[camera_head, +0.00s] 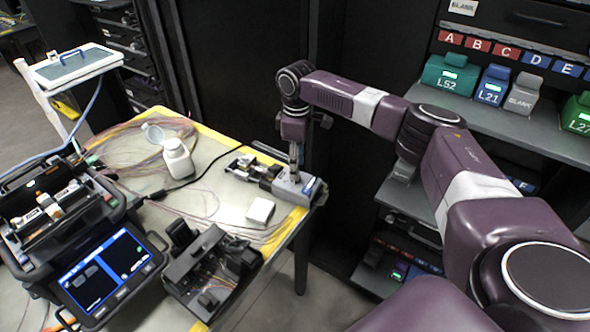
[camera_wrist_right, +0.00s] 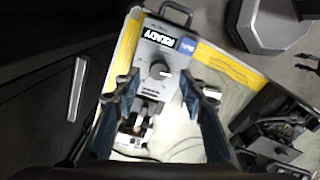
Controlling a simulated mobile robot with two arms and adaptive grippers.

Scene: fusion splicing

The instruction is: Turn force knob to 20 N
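The force knob (camera_wrist_right: 158,69) is a dark round knob with a light pointer mark, on the top face of a grey device (camera_wrist_right: 184,50). A small display reading READY (camera_wrist_right: 160,38) sits above it. In the head view the device (camera_head: 309,191) stands at the table's right corner. My right gripper (camera_wrist_right: 158,84) is open, pointing down at the device, one finger on each side of the knob with visible gaps. In the head view the right gripper (camera_head: 295,170) is small and hides the knob. The force value is not readable. My left gripper is out of view.
A fusion splicer with a lit screen (camera_head: 105,275) stands at the left. A white bottle (camera_head: 178,160), a white box (camera_head: 260,211), loose fibres and a black fixture (camera_head: 212,275) lie on the table (camera_head: 215,205). A shelf (camera_head: 500,125) with labelled boxes is at the right.

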